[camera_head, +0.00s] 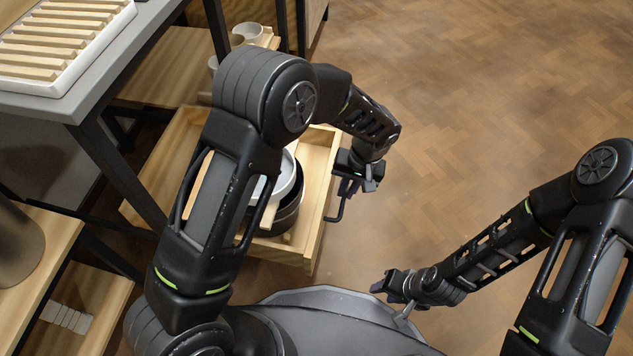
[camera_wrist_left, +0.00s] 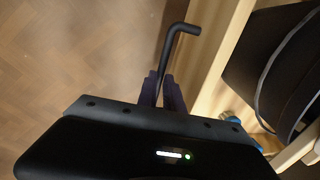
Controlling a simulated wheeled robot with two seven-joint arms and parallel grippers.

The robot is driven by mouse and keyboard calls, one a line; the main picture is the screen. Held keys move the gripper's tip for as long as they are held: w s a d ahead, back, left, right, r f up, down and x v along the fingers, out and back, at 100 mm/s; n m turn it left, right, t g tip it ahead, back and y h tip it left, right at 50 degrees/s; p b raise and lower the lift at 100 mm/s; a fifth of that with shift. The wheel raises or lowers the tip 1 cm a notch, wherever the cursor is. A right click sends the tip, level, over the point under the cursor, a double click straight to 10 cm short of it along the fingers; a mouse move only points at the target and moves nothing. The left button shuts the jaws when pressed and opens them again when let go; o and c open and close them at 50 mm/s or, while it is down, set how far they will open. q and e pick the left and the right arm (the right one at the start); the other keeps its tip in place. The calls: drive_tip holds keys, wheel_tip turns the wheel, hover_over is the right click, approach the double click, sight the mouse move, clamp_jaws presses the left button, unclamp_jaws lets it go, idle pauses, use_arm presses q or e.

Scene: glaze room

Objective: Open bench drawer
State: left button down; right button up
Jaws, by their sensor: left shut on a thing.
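The bench drawer (camera_head: 320,150) is a light wooden box pulled out from under the bench, with its inside in view. Its handle (camera_head: 336,214) is a thin black bent bar on the drawer's front; it also shows in the left wrist view (camera_wrist_left: 171,48). My left gripper (camera_head: 347,188) is at the drawer front, shut on the handle; its dark fingers (camera_wrist_left: 161,90) close around the bar in the left wrist view. My left arm hides part of the drawer. My right gripper (camera_head: 392,296) is low and apart from the drawer; its finger gap is too small to judge.
A white bowl (camera_head: 287,176) and a dark round vessel (camera_head: 284,222) sit in the drawer. The grey bench top (camera_head: 120,50) holds a slatted white tray (camera_head: 62,75). Small cups (camera_head: 247,31) stand at the back. The wooden floor (camera_head: 480,100) to the right is clear.

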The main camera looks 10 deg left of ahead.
use_arm(q)
drive_tip(key=d, duration=0.6)
drive_tip(key=c, duration=1.5)
unclamp_jaws()
drive_tip(key=shift+d+r+p, duration=0.25)
drive_tip(key=shift+r+p, duration=0.2)
drive_tip(key=shift+r, duration=0.85)
drive_tip(key=shift+d+r+p, duration=0.25)
drive_tip(key=shift+r+p, duration=0.15)
drive_tip(key=shift+r, duration=0.85)
drive_tip(key=shift+d+r+p, duration=0.25)
drive_tip(key=shift+r+p, duration=0.2)
drive_tip(key=shift+r, duration=0.85)
